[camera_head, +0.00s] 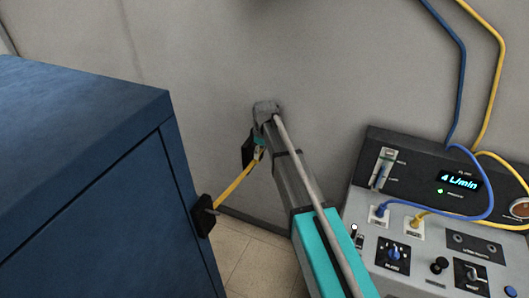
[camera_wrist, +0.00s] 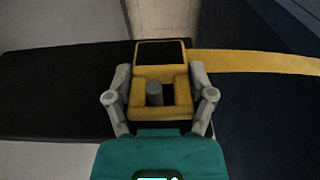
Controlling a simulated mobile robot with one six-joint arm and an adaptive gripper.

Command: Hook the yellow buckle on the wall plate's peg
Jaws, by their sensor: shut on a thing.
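My gripper (camera_wrist: 161,82) is shut on the yellow buckle (camera_wrist: 160,72), one grey finger along each side of it. The buckle has a dark upper window and a lower notch. The grey peg (camera_wrist: 154,92) shows inside that lower notch; I cannot tell how deep it sits. The black wall plate (camera_wrist: 60,92) lies behind the buckle. In the head view the wall plate (camera_head: 247,151) is a dark patch on the wall, partly hidden by my gripper (camera_head: 260,150). The yellow strap (camera_head: 236,184) runs from the buckle down to a black mount; it also shows in the wrist view (camera_wrist: 255,63).
The blue cabinet (camera_head: 80,170) stands on the left, with the black strap mount (camera_head: 203,215) on its side. A grey control console (camera_head: 430,240) with knobs and blue and yellow hoses stands on the right. Bare floor (camera_head: 250,255) shows between them.

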